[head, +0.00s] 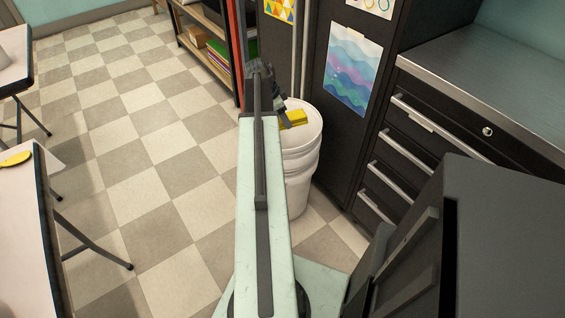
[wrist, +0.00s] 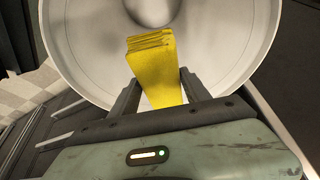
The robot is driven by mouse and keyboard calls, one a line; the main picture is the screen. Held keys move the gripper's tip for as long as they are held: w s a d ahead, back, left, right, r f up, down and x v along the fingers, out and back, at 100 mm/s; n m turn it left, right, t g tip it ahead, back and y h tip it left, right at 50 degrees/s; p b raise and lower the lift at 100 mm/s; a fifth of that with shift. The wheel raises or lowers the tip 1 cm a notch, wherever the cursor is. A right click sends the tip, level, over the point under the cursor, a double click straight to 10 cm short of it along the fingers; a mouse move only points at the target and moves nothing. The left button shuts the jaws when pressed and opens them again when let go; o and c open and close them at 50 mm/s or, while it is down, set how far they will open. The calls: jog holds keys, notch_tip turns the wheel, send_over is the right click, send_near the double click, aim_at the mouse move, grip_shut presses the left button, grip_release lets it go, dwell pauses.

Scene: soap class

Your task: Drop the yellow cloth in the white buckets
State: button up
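The yellow cloth (wrist: 152,62) is a folded yellow bundle between the two fingers of my gripper (wrist: 158,90) in the wrist view. The fingers sit against its sides, so my gripper looks shut on it. The cloth also shows in the head view (head: 293,118), above the opening of the white buckets (head: 298,190). The buckets are stacked beside the dark cabinet. In the wrist view the round white rim (wrist: 262,62) surrounds the cloth, and the pale inside shows behind it. My arm hides part of the buckets' left side in the head view.
A dark cabinet with drawers and a metal top (head: 480,70) stands to the right. A shelf with books (head: 208,45) is behind. White desks (head: 28,215) are at the left, one bearing a yellow round item (head: 15,158). The checkered floor (head: 150,150) between is clear.

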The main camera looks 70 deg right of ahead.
jog(key=o, duration=0.3)
jog(key=shift+r, duration=0.1)
jog(key=p+v, duration=0.7)
jog(key=v, duration=0.1)
jog(key=shift+f, duration=0.2)
